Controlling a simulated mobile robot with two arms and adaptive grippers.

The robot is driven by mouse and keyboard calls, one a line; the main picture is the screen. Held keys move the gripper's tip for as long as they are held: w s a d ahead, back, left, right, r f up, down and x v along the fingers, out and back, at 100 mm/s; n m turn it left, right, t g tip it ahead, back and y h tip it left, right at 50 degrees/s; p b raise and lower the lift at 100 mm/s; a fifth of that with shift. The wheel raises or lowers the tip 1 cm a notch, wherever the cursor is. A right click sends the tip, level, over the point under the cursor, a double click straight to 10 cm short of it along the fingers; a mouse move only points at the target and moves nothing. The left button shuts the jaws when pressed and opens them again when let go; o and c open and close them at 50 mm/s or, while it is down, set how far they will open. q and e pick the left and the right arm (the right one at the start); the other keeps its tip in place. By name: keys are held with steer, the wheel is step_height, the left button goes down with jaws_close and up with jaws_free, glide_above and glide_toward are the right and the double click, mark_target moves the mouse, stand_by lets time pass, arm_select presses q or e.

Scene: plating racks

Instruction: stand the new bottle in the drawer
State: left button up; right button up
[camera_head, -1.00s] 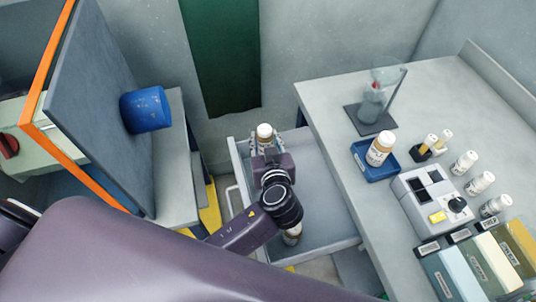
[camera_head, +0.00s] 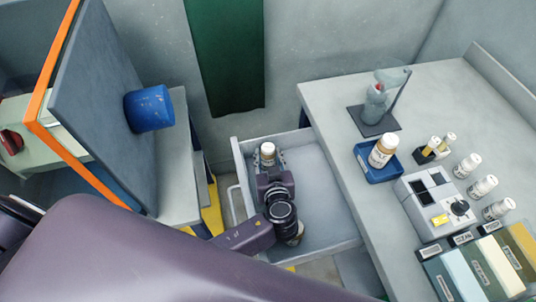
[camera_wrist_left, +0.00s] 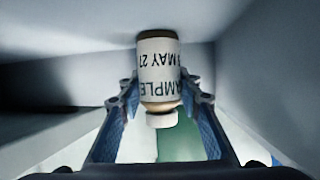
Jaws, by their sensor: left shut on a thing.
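My left gripper (camera_head: 270,166) is shut on a brown bottle (camera_head: 267,150) with a white cap, over the far left part of the open grey drawer (camera_head: 325,195). In the left wrist view the bottle (camera_wrist_left: 160,70) sits between the blue-padded fingers (camera_wrist_left: 162,100), its label reading "SAMPLE" and "MAY 2", the rest unclear. The bottle looks upright. I cannot tell whether its base touches the drawer floor. Another bottle (camera_head: 296,238) stands near the drawer's front, mostly hidden by my wrist. My right gripper is not in view.
The bench (camera_head: 340,100) on the right holds a blue tray (camera_head: 366,166) with a brown bottle (camera_head: 383,149), a grey device (camera_head: 430,200), several white bottles and label boxes. A blue cylinder (camera_head: 150,108) is on the dark panel at left. The drawer's right part is clear.

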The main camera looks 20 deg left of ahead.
arm_select(q)
steer(key=o, duration=1.1)
steer(key=shift+o, duration=0.2)
steer(key=shift+r+p, duration=0.25)
steer(key=shift+p, duration=0.15)
steer(key=b+v, duration=0.3)
steer(key=v, duration=0.7)
steer(key=shift+s+d, duration=0.2)
steer(key=shift+s, duration=0.15)
steer(key=shift+s+d+r, duration=0.2)
steer(key=shift+s+r, duration=0.1)
steer(key=shift+s, duration=0.15)
